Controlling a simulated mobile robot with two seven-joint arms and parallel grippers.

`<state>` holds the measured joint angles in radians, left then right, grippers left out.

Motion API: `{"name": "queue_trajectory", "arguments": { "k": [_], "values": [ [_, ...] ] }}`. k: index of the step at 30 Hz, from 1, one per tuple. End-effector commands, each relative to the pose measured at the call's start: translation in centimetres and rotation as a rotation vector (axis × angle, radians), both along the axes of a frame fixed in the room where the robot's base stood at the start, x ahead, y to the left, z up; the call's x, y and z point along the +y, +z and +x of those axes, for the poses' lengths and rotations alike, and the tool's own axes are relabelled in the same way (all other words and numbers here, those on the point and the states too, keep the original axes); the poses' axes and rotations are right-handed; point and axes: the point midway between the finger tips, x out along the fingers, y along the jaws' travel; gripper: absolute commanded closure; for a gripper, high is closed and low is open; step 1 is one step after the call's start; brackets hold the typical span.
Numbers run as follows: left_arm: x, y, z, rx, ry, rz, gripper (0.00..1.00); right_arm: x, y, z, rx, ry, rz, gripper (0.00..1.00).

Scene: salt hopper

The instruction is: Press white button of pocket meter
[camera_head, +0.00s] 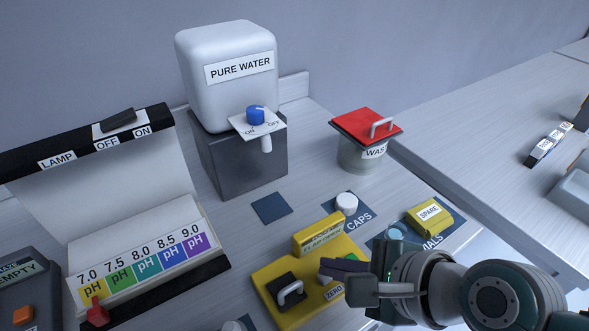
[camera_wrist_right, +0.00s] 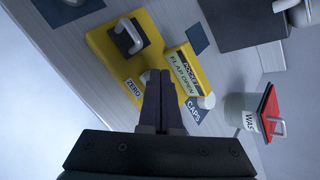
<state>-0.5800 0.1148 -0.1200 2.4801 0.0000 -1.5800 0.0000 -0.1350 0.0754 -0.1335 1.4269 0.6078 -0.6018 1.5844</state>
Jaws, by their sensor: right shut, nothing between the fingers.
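The yellow pocket meter (camera_head: 266,270) lies on the bench with its display (camera_head: 321,238) reading "FLAP OPEN". A dark square with a white handle (camera_head: 290,292) sits on its body, and a "ZERO" label (camera_head: 334,292) is near its right edge. In the right wrist view the meter (camera_wrist_right: 108,50) also shows, with a white button (camera_wrist_right: 145,76) beside the ZERO label, partly hidden by my fingers. My right gripper (camera_head: 335,269) is shut and empty, its tips over the meter near that button; contact cannot be told. It shows in the wrist view (camera_wrist_right: 157,73) too. My left gripper is out of view.
A white cap (camera_head: 346,203) stands on the CAPS mat just behind the meter, with a yellow SPARE box (camera_head: 430,216) to the right. The waste bin (camera_head: 362,155), water dispenser (camera_head: 228,80) and pH lamp stand (camera_head: 130,200) stand around.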

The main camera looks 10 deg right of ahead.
Motion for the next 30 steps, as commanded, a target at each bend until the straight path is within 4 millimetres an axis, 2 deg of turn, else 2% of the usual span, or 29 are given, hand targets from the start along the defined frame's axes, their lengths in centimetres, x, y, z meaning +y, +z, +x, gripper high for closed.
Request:
{"name": "queue_trajectory", "arguments": {
  "k": [30],
  "values": [
    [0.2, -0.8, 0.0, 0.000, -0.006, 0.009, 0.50, 0.0, -1.0, 0.0, -0.001, 0.000, -0.001, 1.00]
  ]
}}
